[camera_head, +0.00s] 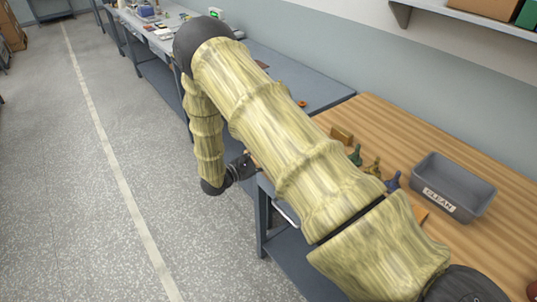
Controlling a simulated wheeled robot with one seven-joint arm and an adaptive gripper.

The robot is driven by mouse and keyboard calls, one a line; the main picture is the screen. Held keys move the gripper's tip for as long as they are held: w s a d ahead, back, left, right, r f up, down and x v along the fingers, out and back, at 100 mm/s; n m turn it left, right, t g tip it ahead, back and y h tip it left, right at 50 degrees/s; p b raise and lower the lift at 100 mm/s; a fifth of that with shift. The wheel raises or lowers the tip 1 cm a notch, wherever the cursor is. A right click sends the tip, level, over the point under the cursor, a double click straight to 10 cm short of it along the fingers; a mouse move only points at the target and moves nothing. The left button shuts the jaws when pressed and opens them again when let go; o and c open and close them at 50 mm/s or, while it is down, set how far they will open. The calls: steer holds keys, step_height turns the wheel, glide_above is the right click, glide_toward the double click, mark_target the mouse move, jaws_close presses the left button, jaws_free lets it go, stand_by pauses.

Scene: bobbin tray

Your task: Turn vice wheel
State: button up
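My gripper (247,165) is small and dark in the head view, beside the near edge of the workbench. Its fingers point towards the bench, and part of the bench edge behind them is hidden by my arm. I cannot tell whether the fingers are open or shut, or whether they touch anything. I cannot make out a vice or its wheel; my large, pale yellow arm covers much of the bench.
A grey tray labelled "CLEAN" (454,187) stands on the wooden bench top (420,135) at right. Several small coloured tools, including a green one (355,155), stand left of it. A blue-grey bench (310,72) continues behind. The speckled floor (75,200) at left is clear.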

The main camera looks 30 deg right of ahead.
stand_by(0.4)
steer(key=o, duration=1)
steer(key=shift+o, duration=0.2)
steer(key=shift+a, duration=0.1)
steer(key=a, duration=1.1)
steer(key=shift+s+a, duration=0.35)
steer(key=shift+s, duration=0.1)
